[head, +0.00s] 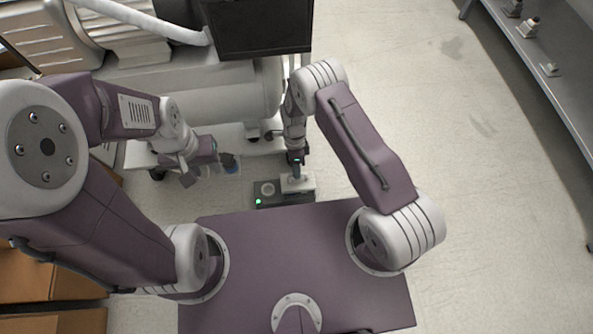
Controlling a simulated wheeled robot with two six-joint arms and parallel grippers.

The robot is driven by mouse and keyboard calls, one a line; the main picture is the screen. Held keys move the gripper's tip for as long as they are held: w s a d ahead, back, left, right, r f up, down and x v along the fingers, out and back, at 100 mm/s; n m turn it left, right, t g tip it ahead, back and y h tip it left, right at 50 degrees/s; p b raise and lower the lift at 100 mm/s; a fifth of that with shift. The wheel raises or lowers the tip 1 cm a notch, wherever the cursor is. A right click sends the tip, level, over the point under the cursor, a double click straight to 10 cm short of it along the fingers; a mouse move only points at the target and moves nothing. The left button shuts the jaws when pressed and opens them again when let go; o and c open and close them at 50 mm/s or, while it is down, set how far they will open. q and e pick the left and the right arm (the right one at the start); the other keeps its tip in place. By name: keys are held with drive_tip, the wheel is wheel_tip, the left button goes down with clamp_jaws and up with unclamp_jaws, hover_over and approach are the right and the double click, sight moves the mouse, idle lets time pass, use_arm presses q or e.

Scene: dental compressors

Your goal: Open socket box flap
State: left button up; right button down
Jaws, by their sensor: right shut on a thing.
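The socket box (284,199) is a dark grey block on the floor just beyond my base. It has a green light at its near left corner and a round pale socket on its left part. On its right part a light grey flap (304,185) shows; its exact angle is too small to tell. My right gripper (297,172) points down over that part and is shut on the flap, partly covering it. My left gripper (213,168) is left of the box, above the floor and apart from the box. Its fingers are too small to read.
A large compressor tank (215,92) on a pale wheeled stand (240,141) is just beyond the box. A dark box-shaped unit (257,25) is above it. Cardboard boxes (50,280) lie at left. A grey shelf (560,70) is far right; the floor between is clear.

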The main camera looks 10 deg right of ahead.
drive_tip(key=shift+w, duration=0.1)
drive_tip(key=c, duration=1.5)
unclamp_jaws()
drive_tip(key=shift+r, duration=0.1)
drive_tip(key=shift+r+p, duration=0.4)
drive_tip(key=s+d+r+p, duration=0.2)
drive_tip(key=d+r+p, duration=0.1)
drive_tip(key=s+d+r+p, duration=0.5)
drive_tip(key=d+r+p, duration=0.1)
drive_tip(key=r+p, duration=0.1)
drive_tip(key=shift+s, duration=0.3)
drive_tip(key=shift+w, duration=0.1)
